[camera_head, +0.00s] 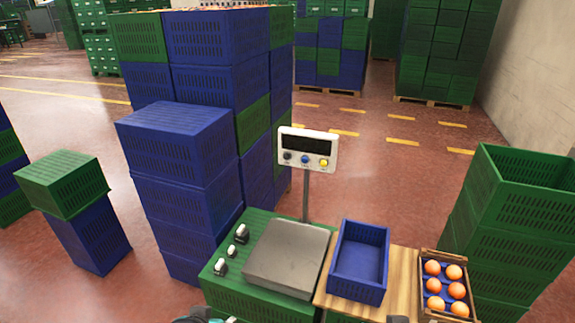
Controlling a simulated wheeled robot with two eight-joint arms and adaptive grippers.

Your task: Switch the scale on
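The scale's weighing plate (288,257) is bare metal and lies on a green crate (262,301) at the bottom centre. A pole rises behind it to the scale's white display head (307,149). Its screen (308,143) is dark, with no digits that I can make out. Below the screen are a dark button (287,156), a blue button (305,159) and a yellow button (323,162). Only a small part of my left gripper (203,318) shows at the bottom edge, below the scale. A dark bit at the bottom edge (398,319) may be my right gripper. Neither one's fingers show clearly.
An empty blue crate (376,232) stands on a wooden board (402,283) right of the scale. A wooden box (427,309) beside it holds several oranges. Several small black-and-white objects (231,251) sit left of the plate. Tall blue crate stacks (180,150) rise behind left; green ones (505,235) stand right.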

